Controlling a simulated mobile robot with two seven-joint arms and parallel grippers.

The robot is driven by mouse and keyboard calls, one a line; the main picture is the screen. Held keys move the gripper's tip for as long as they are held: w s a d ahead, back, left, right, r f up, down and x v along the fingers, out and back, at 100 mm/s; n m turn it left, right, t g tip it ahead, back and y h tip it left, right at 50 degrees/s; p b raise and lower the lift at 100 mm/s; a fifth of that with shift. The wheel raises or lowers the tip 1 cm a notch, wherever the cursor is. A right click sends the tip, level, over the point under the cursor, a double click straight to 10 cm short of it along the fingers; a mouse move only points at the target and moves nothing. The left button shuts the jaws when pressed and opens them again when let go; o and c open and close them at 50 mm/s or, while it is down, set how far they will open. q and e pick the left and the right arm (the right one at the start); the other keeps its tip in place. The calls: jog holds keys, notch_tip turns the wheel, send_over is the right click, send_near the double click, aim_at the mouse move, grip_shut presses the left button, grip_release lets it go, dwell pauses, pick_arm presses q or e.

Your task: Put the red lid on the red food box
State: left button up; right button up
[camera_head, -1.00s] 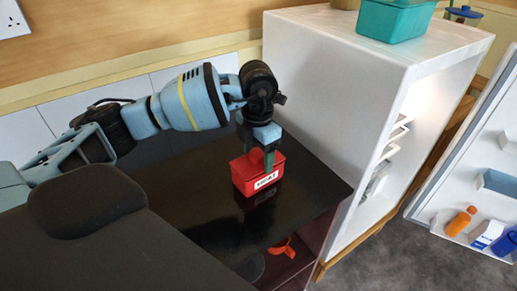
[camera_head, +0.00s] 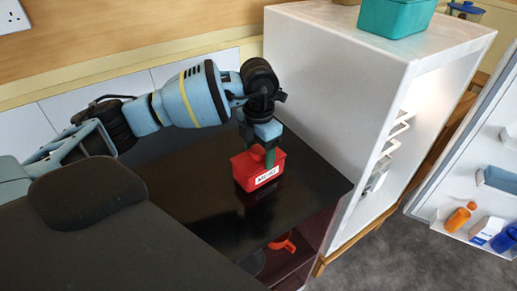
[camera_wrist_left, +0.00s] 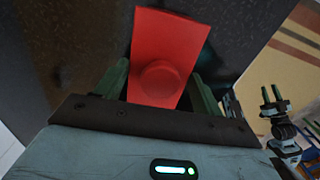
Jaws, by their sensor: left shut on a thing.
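The red food box (camera_head: 243,178), with a white label on its front, stands on the black tabletop near its right edge. The red lid (camera_head: 276,155) is at the top of the box; I cannot tell whether it sits flush. My left gripper (camera_head: 262,157) points down at the lid, shut on it around its round knob. In the left wrist view the lid (camera_wrist_left: 175,35) fills the space between the green fingers of the left gripper (camera_wrist_left: 160,85) and hides the box. My right gripper (camera_wrist_left: 273,94) is small at the right of that view, its fingers apart and empty.
A white cabinet (camera_head: 340,95) stands right beside the table, with a teal container (camera_head: 395,15) on top. Its open door (camera_head: 480,200) holds bottles and boxes. A red-orange item (camera_head: 283,243) lies on a shelf below the tabletop. The tabletop (camera_head: 190,190) left of the box is clear.

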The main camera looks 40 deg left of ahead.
pick_arm(q)
jog(key=shift+f, duration=0.15)
jog(key=o, duration=1)
jog(key=shift+o, duration=0.2)
jog(key=shift+r, duration=3.9)
jog(key=shift+f, duration=0.1)
